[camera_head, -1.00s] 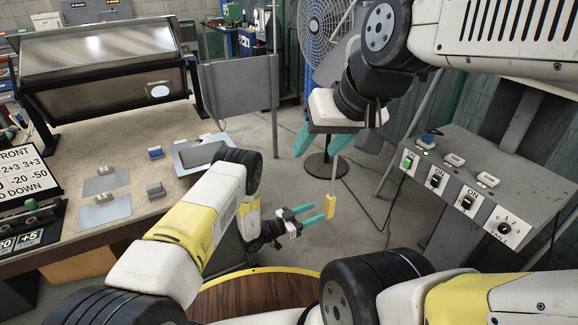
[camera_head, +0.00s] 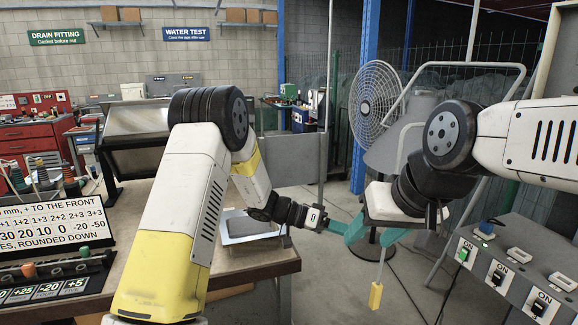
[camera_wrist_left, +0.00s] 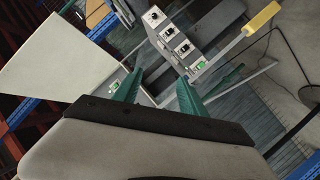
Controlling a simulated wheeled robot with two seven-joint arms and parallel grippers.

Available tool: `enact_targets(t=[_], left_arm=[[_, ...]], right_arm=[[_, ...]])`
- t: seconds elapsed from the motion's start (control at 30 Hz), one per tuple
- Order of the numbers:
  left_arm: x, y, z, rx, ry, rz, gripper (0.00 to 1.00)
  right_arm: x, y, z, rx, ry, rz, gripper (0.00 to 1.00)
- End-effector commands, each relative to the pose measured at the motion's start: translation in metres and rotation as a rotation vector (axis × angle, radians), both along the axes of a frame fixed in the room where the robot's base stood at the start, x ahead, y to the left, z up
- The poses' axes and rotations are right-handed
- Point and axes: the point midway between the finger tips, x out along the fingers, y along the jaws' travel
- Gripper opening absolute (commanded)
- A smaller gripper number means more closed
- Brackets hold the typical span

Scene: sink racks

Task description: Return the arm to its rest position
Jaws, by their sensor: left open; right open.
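My left arm comes in from the left.
A yellow-ended rod (camera_head: 376,296) shows below my right gripper; its upper attachment is unclear. A switch box (camera_head: 515,270) stands at right, a fan (camera_head: 376,95) behind. The workbench (camera_head: 245,266) carries a grey tray (camera_head: 250,226). Open floor lies between bench and switch box.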

Motion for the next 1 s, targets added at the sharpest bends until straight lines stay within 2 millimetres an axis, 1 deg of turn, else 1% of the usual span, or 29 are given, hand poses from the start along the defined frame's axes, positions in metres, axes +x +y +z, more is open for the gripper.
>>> enact_targets(t=[0.03, 0.1, 0.3, 0.4, 0.5, 0.67, 0.8, 1.0], left_arm=[[-0.008, 0.010, 0.018, 0.033, 0.015, -0.003, 0.49], [-0.022, 0.023, 0.036, 0.089, 0.050, -0.004, 0.49], [-0.063, 0.066, 0.076, 0.265, 0.130, 0.032, 0.49], [-0.084, 0.089, 0.090, 0.356, 0.159, 0.074, 0.49], [-0.104, 0.113, 0.103, 0.445, 0.180, 0.132, 0.49], [-0.134, 0.152, 0.117, 0.575, 0.197, 0.259, 0.49], [-0.158, 0.188, 0.126, 0.673, 0.198, 0.400, 0.49], [-0.187, 0.237, 0.135, 0.770, 0.175, 0.644, 0.49]], right_arm=[[0.000, 0.000, 0.000, 0.000, 0.000, 0.000, 0.53], [0.000, 0.000, 0.000, 0.000, 0.000, 0.000, 0.53], [0.000, 0.000, 0.000, 0.000, 0.000, 0.000, 0.53], [0.000, 0.000, 0.000, 0.000, 0.000, 0.000, 0.53], [0.000, 0.000, 0.000, 0.000, 0.000, 0.000, 0.53], [0.000, 0.000, 0.000, 0.000, 0.000, 0.000, 0.53], [0.000, 0.000, 0.000, 0.000, 0.000, 0.000, 0.53], [0.000, 0.000, 0.000, 0.000, 0.000, 0.000, 0.53]])
